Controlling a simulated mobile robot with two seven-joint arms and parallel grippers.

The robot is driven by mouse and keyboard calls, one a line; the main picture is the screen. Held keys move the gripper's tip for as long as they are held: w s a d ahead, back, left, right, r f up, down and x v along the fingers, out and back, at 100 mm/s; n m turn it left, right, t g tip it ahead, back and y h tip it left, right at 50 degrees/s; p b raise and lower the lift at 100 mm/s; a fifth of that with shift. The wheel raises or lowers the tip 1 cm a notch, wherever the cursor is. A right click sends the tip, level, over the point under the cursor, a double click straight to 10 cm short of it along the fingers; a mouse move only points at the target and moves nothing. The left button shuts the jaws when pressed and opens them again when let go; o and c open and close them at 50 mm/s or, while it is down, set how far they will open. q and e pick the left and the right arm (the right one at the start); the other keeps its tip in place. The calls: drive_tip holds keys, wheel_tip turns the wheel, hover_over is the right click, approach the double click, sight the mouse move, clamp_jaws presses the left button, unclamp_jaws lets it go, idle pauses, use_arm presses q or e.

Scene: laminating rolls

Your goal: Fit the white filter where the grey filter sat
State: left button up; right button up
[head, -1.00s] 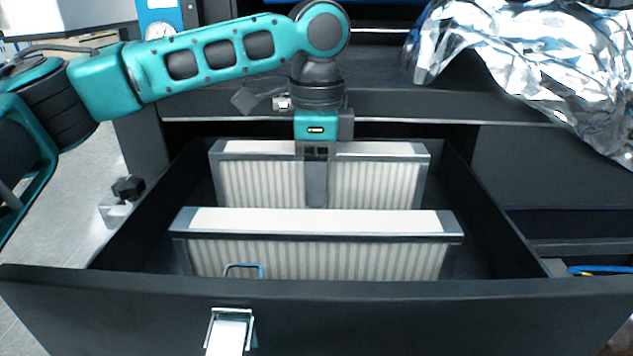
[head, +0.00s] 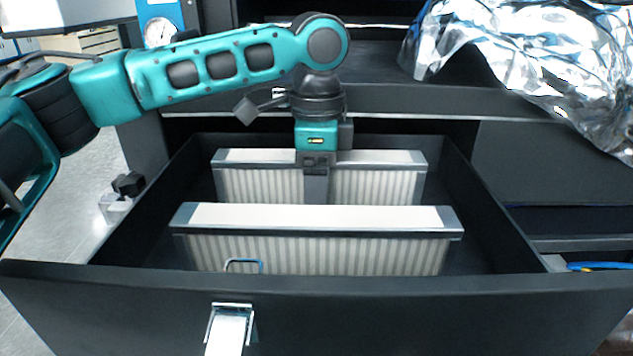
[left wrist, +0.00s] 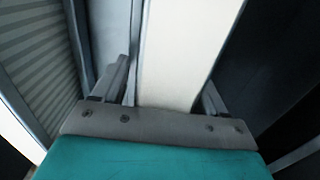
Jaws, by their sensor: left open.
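Two pleated filters with pale tops stand upright in the open black drawer (head: 500,225): a back filter (head: 385,180) and a front filter (head: 320,250). I cannot tell for sure by colour which is the white one and which the grey one. My left gripper (head: 316,190) points down over the middle of the back filter. It is open, with one finger on each side of that filter's pale top, which also shows in the left wrist view (left wrist: 185,50). The filter's lower part is hidden behind the front filter. My right gripper is out of view.
The drawer's front panel (head: 430,310) has a latch (head: 230,325) and stands close before the front filter. Crumpled silver foil (head: 540,60) hangs at the upper right. A black knob (head: 128,185) sits left of the drawer. A narrow gap separates the filters.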

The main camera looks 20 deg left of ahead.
use_arm(q)
wheel_tip(320, 180, up, 13)
drive_tip(key=shift+f, duration=0.1)
idle(0.5)
drive_tip(key=shift+s, duration=0.1)
idle(0.3)
